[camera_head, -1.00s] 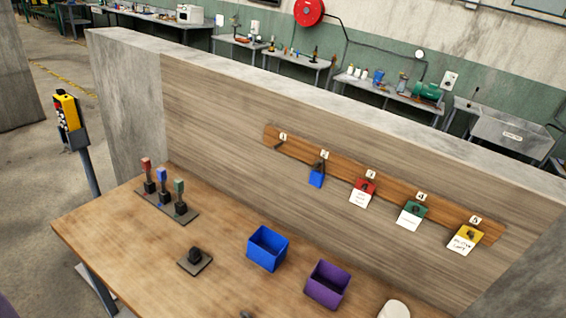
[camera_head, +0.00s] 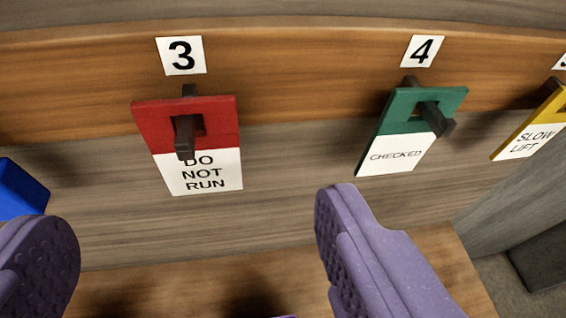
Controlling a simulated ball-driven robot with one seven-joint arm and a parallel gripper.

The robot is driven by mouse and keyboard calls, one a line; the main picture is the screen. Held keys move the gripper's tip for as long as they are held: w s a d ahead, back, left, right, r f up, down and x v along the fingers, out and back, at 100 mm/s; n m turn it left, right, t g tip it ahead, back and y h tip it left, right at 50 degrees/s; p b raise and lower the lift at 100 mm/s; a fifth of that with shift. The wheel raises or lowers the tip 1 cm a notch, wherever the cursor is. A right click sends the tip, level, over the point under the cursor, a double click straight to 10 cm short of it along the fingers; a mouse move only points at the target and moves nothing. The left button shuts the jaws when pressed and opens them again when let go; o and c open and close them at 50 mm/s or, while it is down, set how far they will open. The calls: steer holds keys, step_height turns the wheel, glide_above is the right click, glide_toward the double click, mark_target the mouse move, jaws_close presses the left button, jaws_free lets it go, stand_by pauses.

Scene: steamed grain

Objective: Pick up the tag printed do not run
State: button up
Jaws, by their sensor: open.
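The tag printed DO NOT RUN (camera_head: 205,178) has a red top and a white lower half. It hangs on the dark peg under number 3, and the peg hides part of its top and lettering. My gripper (camera_head: 198,235) is open, with two purple fingers spread wide. The left finger is at the lower left and the right finger at the lower middle-right. The tag is above and between the fingertips in the picture, and nothing is between them.
A green CHECKED tag (camera_head: 398,154) hangs on peg 4, right of the red tag. A yellow SLOW LIFT tag (camera_head: 531,138) is at the right edge. A blue object (camera_head: 18,190) is at the left edge. The wooden rail (camera_head: 290,75) carries the pegs.

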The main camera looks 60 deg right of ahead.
mark_target(184, 155)
steer(key=x, duration=0.6)
steer(key=shift+w+a, duration=0.15)
steer(key=shift+w, duration=0.5)
steer(key=shift+w+d+f, duration=0.2)
steer(key=shift+w+d, duration=0.1)
steer(key=shift+d, duration=0.1)
steer(key=shift+a, duration=0.1)
steer(key=shift+c, duration=0.2)
steer(key=c, duration=1.1)
